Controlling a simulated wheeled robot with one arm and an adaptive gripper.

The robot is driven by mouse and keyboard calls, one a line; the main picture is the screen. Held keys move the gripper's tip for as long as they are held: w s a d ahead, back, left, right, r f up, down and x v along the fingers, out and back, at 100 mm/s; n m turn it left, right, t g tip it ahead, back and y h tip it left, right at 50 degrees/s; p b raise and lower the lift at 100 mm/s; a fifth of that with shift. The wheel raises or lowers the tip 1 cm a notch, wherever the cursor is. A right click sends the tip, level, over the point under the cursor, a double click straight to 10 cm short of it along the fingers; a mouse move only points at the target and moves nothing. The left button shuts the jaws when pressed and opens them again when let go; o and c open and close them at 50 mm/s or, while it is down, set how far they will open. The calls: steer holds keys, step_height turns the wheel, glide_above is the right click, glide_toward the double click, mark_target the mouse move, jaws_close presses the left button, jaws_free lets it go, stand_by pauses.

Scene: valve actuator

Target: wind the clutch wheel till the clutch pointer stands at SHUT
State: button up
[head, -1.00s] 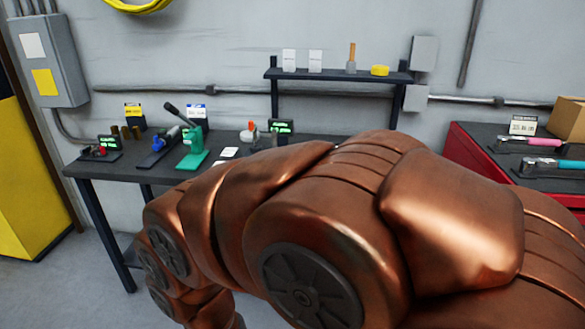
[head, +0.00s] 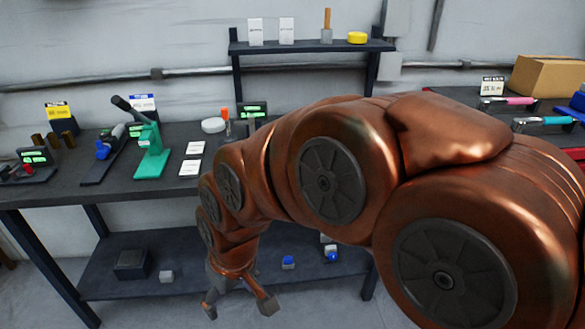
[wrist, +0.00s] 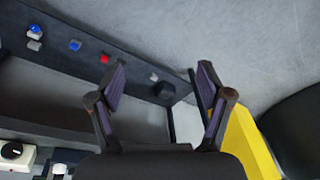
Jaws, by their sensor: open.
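I cannot pick out a clutch wheel, a clutch pointer or a SHUT mark in either view. My gripper (head: 238,308) hangs low in front of the bench in the head view, below the worktop and near the lower shelf. In the wrist view my gripper (wrist: 162,72) has its two fingers spread wide with nothing between them. A white box with a black round knob (wrist: 12,152) shows at the lower left of the wrist view; I cannot tell what it is. My arm hides part of the bench's right side.
The dark bench (head: 60,185) carries a green lever press (head: 151,150), a blue-handled device (head: 103,150) and several small displays. Its lower shelf (head: 205,256) holds small blocks and buttons. A wall shelf (head: 300,46) is above. A cardboard box (head: 548,76) stands right. A yellow cabinet (wrist: 250,145) shows in the wrist view.

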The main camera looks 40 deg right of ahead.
steer(key=w+d+f+m+t+h+b, duration=0.1)
steer(key=w+d+f+t+b, duration=0.25)
steer(key=w+d, duration=0.45)
steer(key=w+d+f+m+t+b, duration=0.15)
steer(key=w+d+t+b, duration=0.3)
steer(key=w, duration=0.85)
steer(key=d+r+m+t+h, duration=0.1)
steer(key=d+m+h, duration=0.1)
steer(key=d, duration=0.7)
steer(key=w+d+m+t+h, duration=0.1)
steer(key=d+m+t+h, duration=0.1)
steer(key=d+h, duration=0.3)
steer(key=w+d+r+m+t+h, duration=0.1)
steer(key=d+m+h, duration=0.1)
steer(key=d, duration=1.2)
steer(key=shift+w+r+t+h+b, duration=0.15)
steer(key=shift+r+t+h+b, duration=0.2)
steer(key=shift+h, duration=0.55)
steer(key=p, duration=0.2)
steer(key=shift+w+d+f+p, duration=0.1)
steer(key=shift+w+d+p, duration=0.1)
steer(key=shift+p, duration=0.1)
steer(key=shift+w+d+p, duration=0.1)
steer(key=shift+p, duration=0.3)
steer(key=p, duration=0.4)
steer(key=shift+w, duration=0.4)
